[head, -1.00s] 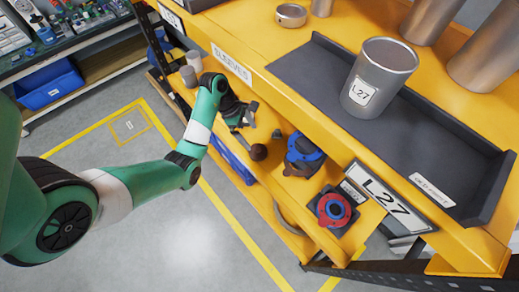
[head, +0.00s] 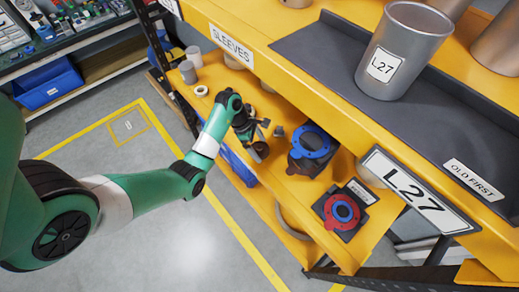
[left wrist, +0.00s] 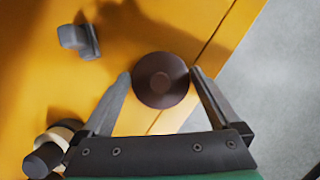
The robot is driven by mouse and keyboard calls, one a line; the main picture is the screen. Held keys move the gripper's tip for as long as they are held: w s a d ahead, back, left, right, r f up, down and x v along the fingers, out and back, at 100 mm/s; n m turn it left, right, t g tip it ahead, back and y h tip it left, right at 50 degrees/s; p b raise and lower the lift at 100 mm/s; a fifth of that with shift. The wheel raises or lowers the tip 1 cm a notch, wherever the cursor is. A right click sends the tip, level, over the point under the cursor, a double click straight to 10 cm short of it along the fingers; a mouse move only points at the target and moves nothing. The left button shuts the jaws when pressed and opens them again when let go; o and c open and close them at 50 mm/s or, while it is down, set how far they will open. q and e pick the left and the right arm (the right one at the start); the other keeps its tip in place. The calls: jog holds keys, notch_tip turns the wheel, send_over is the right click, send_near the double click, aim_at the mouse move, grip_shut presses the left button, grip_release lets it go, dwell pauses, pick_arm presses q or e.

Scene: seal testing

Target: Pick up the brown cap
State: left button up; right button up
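The brown cap (left wrist: 160,80) is a dark round disc with a raised centre. In the left wrist view it lies between the two fingertips of my left gripper (left wrist: 161,75), near the front of the yellow shelf. The fingers are apart, one on each side of the cap, with a narrow gap appearing at each side. In the head view the cap (head: 261,151) shows just below my left gripper (head: 255,132), partly covered by it. My right gripper is in neither view.
A blue-ringed part (head: 312,141) and a red-and-blue ringed part (head: 342,210) stand right of the cap on the lower shelf (head: 290,190). A small grey piece (left wrist: 78,40) lies nearby. The upper shelf with a dark tray (head: 325,42) and L27 cup (head: 402,55) overhangs.

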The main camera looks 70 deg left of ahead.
pick_arm(q)
jog(key=c, duration=0.9)
jog(key=shift+o, duration=0.2)
jog(key=shift+r, duration=0.15)
